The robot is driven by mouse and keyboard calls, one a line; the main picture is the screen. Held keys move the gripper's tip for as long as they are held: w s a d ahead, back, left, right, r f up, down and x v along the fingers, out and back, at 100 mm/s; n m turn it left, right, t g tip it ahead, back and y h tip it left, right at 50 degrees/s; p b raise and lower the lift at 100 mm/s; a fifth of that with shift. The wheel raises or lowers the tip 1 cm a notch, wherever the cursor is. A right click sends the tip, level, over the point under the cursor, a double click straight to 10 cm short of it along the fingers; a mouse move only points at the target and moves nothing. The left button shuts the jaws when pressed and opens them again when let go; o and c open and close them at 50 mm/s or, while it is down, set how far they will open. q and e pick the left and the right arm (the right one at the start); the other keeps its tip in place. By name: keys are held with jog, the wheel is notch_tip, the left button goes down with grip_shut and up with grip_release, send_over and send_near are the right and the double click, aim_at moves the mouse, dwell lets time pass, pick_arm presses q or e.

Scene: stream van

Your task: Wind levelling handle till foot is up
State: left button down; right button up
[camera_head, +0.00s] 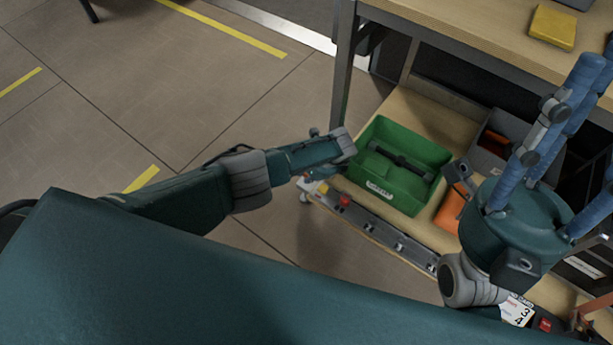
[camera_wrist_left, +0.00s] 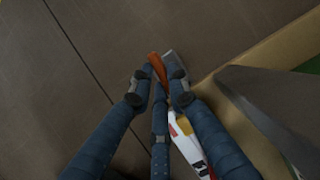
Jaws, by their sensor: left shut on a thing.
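My left gripper (camera_head: 312,184) is low at the near left corner of the bench, mostly hidden under its own wrist in the head view. In the left wrist view its blue fingers (camera_wrist_left: 159,85) are shut around an orange handle (camera_wrist_left: 157,66). A grey metal piece is beside the handle's tip. A white and red part (camera_wrist_left: 186,140) shows below the fingers. The levelling foot cannot be made out clearly. My right gripper (camera_head: 580,150) is at the right of the head view, its blue fingers spread and pointing up, with nothing seen between them.
A green tray (camera_head: 399,200) with a dark handle stands on the lower shelf. A metal strip with a red knob (camera_head: 344,201) runs along the shelf's near edge. A yellow block (camera_head: 552,27) lies on the upper worktop. Open tiled floor (camera_head: 180,85) is at the left.

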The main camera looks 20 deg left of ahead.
pick_arm(q)
jog(key=shift+f+n+g+b, duration=0.1)
jog(key=shift+n+g+b, duration=0.2)
jog(key=shift+n+b, duration=0.25)
jog(key=c, duration=1.7)
grip_release()
jog(key=shift+o, duration=0.2)
jog(key=shift+d, duration=0.1)
jog(key=shift+d+r, duration=0.2)
jog(key=shift+r, duration=0.4)
jog(key=v, duration=0.6)
jog(key=shift+r, duration=0.15)
jog(key=shift+s, duration=0.1)
